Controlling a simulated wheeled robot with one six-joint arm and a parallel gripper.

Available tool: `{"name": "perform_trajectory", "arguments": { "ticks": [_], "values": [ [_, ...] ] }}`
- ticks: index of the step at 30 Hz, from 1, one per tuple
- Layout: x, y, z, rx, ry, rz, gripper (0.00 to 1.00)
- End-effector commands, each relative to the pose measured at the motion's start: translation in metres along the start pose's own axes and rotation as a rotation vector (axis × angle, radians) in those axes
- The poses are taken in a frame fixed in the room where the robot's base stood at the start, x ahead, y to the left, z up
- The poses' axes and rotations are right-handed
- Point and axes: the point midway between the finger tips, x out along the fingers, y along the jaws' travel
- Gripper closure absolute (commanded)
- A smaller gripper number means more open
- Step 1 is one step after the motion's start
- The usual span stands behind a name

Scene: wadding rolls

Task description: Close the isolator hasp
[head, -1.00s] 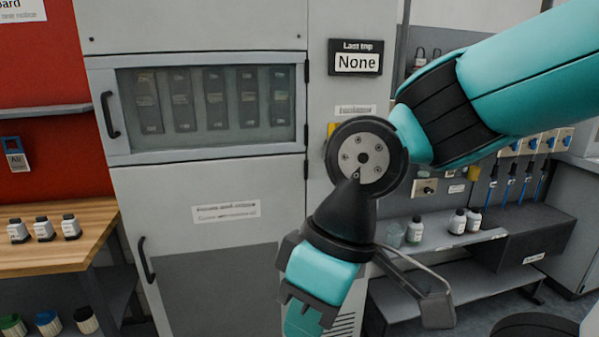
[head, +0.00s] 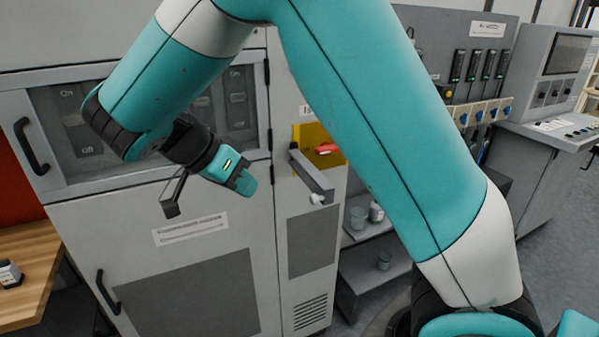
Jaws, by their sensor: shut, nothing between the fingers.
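The isolator's yellow plate (head: 308,135) is on the narrow grey panel right of the cabinet's windowed door, with a red handle (head: 328,148) on it. A grey bar (head: 312,176), which looks like the hasp, sticks out from the plate's lower left, swung away from it. A small pale round piece (head: 318,198) shows at the bar's lower end.
The windowed door (head: 90,190) with its black handle is behind my forearm. A label (head: 190,229) is on the lower cabinet door. A wooden bench (head: 40,270) stands at left. Shelves with jars (head: 376,212) and a control console (head: 550,80) are at right.

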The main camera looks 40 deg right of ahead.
Motion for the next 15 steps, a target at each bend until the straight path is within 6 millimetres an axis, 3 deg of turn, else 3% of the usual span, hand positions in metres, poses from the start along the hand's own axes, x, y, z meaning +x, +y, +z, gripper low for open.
{"name": "perform_trajectory", "arguments": {
  "ticks": [3,8,15],
  "values": [
    [-0.013,0.000,-0.004,0.251,0.087,0.060,1.00],
    [-0.015,0.002,-0.004,0.418,0.141,0.088,1.00],
    [0.016,0.007,-0.008,0.437,0.149,0.095,1.00]
  ]
}}
